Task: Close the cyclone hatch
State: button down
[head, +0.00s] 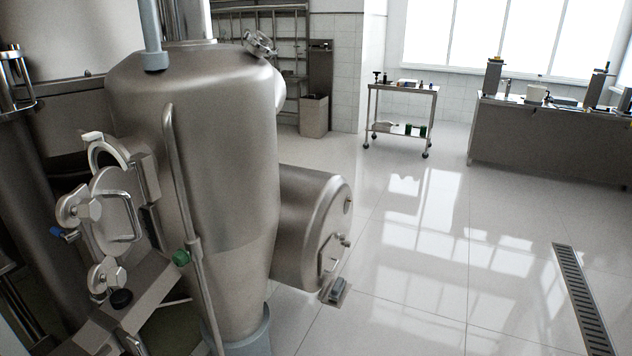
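The cyclone (218,150) is a large brushed-steel vessel on the left that narrows toward its foot. At its left side is a steel hatch (108,212) with a bent bar handle (134,216) and round clamp-like fittings around it. A short horizontal cylinder (296,225) sticks out low on the right, with a round end cover (333,235) and a handle. The cover looks seated against the cylinder. My gripper is not in view.
A vertical steel pipe (178,180) runs in front of the vessel. A flat steel beam (130,305) and a green knob (181,257) are at lower left. The tiled floor on the right is clear, with a drain grate (582,300). A cart (402,92) and bench (545,140) stand behind.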

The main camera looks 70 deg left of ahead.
aim_at(120, 192)
jog(key=u, duration=3.55)
jog(key=i, duration=0.95)
jog(key=z, duration=1.3)
jog(key=k, duration=0.7)
jog(key=u, duration=0.45)
